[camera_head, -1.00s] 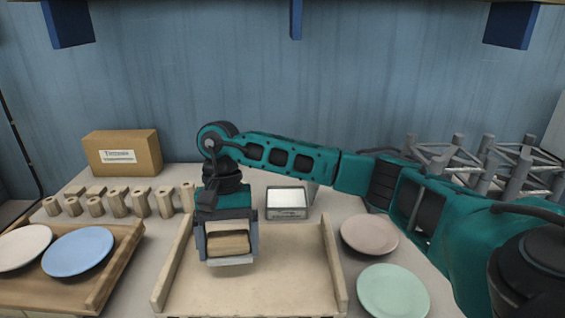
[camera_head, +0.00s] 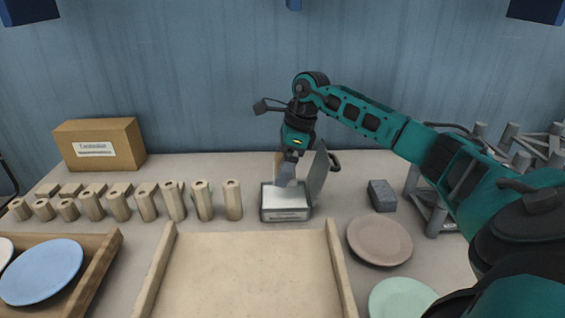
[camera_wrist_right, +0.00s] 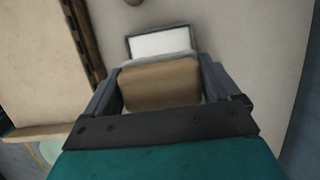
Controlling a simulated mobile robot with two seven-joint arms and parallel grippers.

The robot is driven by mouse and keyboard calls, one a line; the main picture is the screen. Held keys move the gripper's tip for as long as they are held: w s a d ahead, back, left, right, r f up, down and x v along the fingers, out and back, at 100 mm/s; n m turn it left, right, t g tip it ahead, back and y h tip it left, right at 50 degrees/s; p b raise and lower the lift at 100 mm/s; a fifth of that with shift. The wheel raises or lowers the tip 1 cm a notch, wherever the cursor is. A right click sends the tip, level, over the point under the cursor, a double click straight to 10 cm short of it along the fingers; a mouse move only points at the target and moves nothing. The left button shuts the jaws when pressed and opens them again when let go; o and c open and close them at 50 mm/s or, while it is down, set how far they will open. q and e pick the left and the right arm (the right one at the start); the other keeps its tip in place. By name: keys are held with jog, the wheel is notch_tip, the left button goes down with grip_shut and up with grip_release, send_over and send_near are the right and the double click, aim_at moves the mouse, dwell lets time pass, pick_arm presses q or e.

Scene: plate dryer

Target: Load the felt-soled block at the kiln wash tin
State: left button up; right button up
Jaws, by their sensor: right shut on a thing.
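The kiln wash tin (camera_head: 285,215) stands behind the board with raised side rails, its lid (camera_head: 319,172) tipped open on the right and a white surface inside. My right gripper (camera_head: 285,174) is over the tin, shut on the felt-soled block (camera_head: 278,160), which is mostly hidden behind a finger there. In the right wrist view the tan block (camera_wrist_right: 160,85) sits between both fingers with a pale edge at its far end. The tin's white inside (camera_wrist_right: 160,43) lies just beyond it. I cannot tell whether block and tin touch. My left gripper is not in view.
Several wooden pegs (camera_head: 174,201) stand left of the tin. A cardboard box (camera_head: 100,145) is behind them. A dark grey block (camera_head: 382,195), a pinkish plate (camera_head: 379,241) and a green plate (camera_head: 402,300) lie right. The railed board (camera_head: 245,270) in front is empty.

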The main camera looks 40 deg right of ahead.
aim_at(283, 197)
jog(key=shift+f+b, duration=0.55)
jog(key=shift+f, duration=0.3)
jog(key=shift+f+b, duration=0.75)
jog(key=shift+f, duration=0.15)
jog(key=shift+f+b, duration=0.6)
jog(key=shift+f, duration=0.3)
pick_arm(q)
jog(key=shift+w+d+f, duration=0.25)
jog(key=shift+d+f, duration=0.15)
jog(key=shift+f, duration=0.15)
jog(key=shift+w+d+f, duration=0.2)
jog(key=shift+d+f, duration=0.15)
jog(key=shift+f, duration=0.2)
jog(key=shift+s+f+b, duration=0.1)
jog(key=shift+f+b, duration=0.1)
jog(key=shift+b, duration=0.1)
pick_arm(e)
jog(key=shift+f, duration=0.3)
